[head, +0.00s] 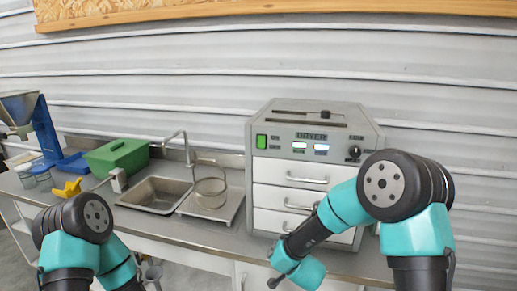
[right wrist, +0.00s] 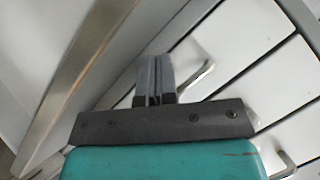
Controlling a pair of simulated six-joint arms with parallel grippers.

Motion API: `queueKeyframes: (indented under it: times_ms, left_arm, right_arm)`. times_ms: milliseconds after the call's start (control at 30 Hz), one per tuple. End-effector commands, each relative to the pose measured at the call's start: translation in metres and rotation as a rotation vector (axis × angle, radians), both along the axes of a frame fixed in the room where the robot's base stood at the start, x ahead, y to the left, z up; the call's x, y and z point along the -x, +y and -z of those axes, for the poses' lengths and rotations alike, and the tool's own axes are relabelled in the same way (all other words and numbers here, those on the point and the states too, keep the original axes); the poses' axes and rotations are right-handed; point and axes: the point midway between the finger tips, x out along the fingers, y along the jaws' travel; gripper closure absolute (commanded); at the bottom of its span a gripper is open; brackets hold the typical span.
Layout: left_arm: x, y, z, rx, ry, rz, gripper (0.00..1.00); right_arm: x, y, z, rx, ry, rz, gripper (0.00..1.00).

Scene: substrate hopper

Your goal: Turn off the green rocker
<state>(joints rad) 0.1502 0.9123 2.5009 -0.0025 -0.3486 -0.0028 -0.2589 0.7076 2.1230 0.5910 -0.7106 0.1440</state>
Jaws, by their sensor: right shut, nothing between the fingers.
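The green rocker (head: 261,141) sits at the upper left of the front panel of the grey dryer cabinet (head: 318,150). It looks lit green in the head view; its tilt is too small to tell. My right gripper shows in the right wrist view (right wrist: 154,72), its two fingers together and empty. It is low in front of the cabinet's white drawers, well below the rocker and apart from it. The rocker is not visible in the right wrist view. My left arm is at the lower left of the head view, and its gripper is out of the picture.
Several drawers with protruding handles (head: 307,180) are below the panel. Left are a sink (head: 155,193), tap (head: 187,150), wire ring (head: 210,193) and green box (head: 116,157). The counter's front strip is clear.

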Motion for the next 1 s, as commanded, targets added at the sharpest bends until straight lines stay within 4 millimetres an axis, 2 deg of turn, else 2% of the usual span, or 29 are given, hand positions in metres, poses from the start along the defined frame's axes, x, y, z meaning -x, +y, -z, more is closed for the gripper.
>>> queueKeyframes:
  times_ms: [33,100,167,300,467,500,600,700,800,1000]
  left_arm:
    - [0.0,0.0,0.0,0.0,0.0,0.0,1.0]
    - [0.0,0.0,0.0,0.0,0.0,0.0,1.0]
    - [0.0,0.0,0.0,0.0,0.0,0.0,1.0]
    - [0.0,0.0,0.0,0.0,0.0,0.0,1.0]
    - [0.0,0.0,0.0,0.0,0.0,0.0,1.0]
    - [0.0,0.0,0.0,0.0,0.0,0.0,1.0]
    - [0.0,0.0,0.0,0.0,0.0,0.0,1.0]
    - [0.0,0.0,0.0,0.0,0.0,0.0,1.0]
    - [0.0,0.0,0.0,0.0,0.0,0.0,1.0]
    - [0.0,0.0,0.0,0.0,0.0,0.0,1.0]
  right_arm:
    - [-0.012,0.013,-0.028,-0.028,-0.063,0.039,1.0]
    - [-0.024,0.028,-0.063,-0.073,-0.138,0.1,1.0]
    - [-0.031,0.04,-0.092,-0.117,-0.199,0.151,1.0]
    - [-0.039,0.069,-0.164,-0.234,-0.329,0.269,1.0]
    - [-0.033,0.102,-0.244,-0.393,-0.449,0.396,1.0]
    - [-0.029,0.11,-0.263,-0.438,-0.473,0.428,1.0]
    - [-0.016,0.126,-0.306,-0.538,-0.52,0.499,1.0]
    - [-0.003,0.138,-0.337,-0.621,-0.545,0.555,1.0]
    - [0.006,0.145,-0.356,-0.673,-0.558,0.59,1.0]
    - [0.011,0.149,-0.365,-0.7,-0.561,0.61,1.0]
